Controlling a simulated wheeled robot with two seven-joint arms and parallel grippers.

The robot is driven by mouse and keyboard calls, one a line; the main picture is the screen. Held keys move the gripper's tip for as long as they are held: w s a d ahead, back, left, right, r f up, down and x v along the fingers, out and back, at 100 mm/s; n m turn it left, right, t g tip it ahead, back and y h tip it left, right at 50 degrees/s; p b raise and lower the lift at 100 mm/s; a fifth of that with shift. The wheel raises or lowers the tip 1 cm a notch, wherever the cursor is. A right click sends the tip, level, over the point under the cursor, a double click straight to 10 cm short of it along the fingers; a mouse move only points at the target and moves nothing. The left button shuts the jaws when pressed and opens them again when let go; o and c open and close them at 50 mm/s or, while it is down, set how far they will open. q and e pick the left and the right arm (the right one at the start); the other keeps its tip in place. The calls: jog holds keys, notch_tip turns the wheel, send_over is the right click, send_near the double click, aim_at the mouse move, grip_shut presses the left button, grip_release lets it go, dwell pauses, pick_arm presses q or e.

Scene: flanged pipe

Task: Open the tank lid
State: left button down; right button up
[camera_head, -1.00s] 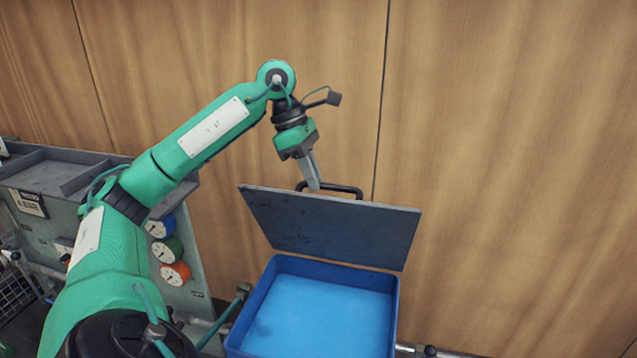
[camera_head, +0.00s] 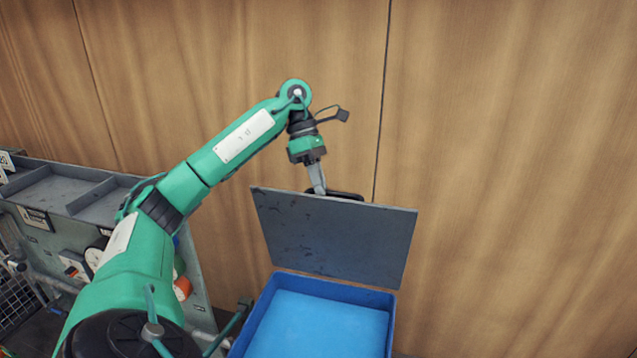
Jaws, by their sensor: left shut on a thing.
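The tank (camera_head: 262,306) is a blue open box at the bottom middle of the head view, with a bright blue inside. Its grey lid (camera_head: 335,238) stands raised at the tank's back edge, its flat underside facing me. A black handle (camera_head: 348,196) shows just above the lid's top edge, mostly hidden behind the lid. My left gripper (camera_head: 319,190) comes down from above and is shut on the handle; its fingertips are partly hidden behind the lid's edge. My right gripper is not in view.
A grey bench (camera_head: 75,190) with a trayed top and gauges stands at the left, partly behind my left arm. A wooden panel wall (camera_head: 520,150) fills the back. The space right of the tank and lid is clear.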

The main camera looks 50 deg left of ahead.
pick_arm(q)
jog(key=c, duration=1.5)
grip_release()
jog(key=shift+w+a+f, duration=0.1)
jog(key=shift+w+f, duration=0.05)
jog(key=shift+f, duration=0.4)
jog(key=shift+o, duration=0.2)
jog(key=shift+w+a+f, duration=0.1)
jog(key=shift+w+a, duration=0.2)
jog(key=shift+w, duration=0.05)
jog(key=v, duration=1.4)
jog(key=shift+s+d, duration=0.25)
jog(key=shift+d, duration=0.1)
